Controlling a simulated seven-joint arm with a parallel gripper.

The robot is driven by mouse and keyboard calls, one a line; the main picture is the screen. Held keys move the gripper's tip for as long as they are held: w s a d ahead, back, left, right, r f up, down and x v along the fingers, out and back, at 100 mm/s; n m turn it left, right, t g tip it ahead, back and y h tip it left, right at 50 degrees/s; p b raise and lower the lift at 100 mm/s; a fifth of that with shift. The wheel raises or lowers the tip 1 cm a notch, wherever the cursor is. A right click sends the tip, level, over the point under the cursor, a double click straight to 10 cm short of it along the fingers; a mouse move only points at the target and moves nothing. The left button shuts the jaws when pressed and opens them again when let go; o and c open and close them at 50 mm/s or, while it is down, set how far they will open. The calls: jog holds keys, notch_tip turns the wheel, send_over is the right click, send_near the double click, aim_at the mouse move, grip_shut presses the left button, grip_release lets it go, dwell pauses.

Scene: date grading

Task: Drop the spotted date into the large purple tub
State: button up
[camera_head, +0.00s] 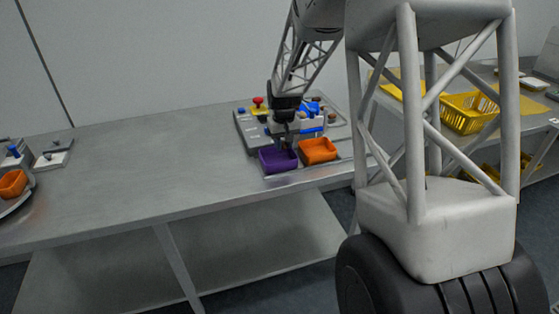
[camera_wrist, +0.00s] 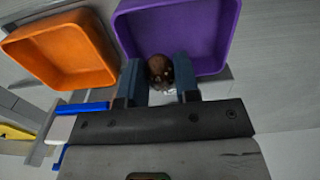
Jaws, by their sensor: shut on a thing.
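The spotted date (camera_wrist: 160,70) is brown with pale specks and sits between the two fingers of my gripper (camera_wrist: 160,82) in the wrist view. My gripper is shut on it. The purple tub (camera_wrist: 183,32) is right behind the date in that view, and the date overlaps its near side. In the head view my gripper (camera_head: 283,146) is over the purple tub (camera_head: 279,168), and the date cannot be made out there. How high the date is above the tub cannot be told.
An orange tub (camera_head: 319,150) stands just right of the purple tub; the wrist view shows it (camera_wrist: 60,52) on the left. A grey panel (camera_head: 245,124) with a red button lies behind.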

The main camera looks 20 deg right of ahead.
jog(key=shift+f, duration=1.15)
jog(key=o, duration=0.8)
jog(key=shift+c, duration=0.2)
jog(key=shift+r, duration=0.1)
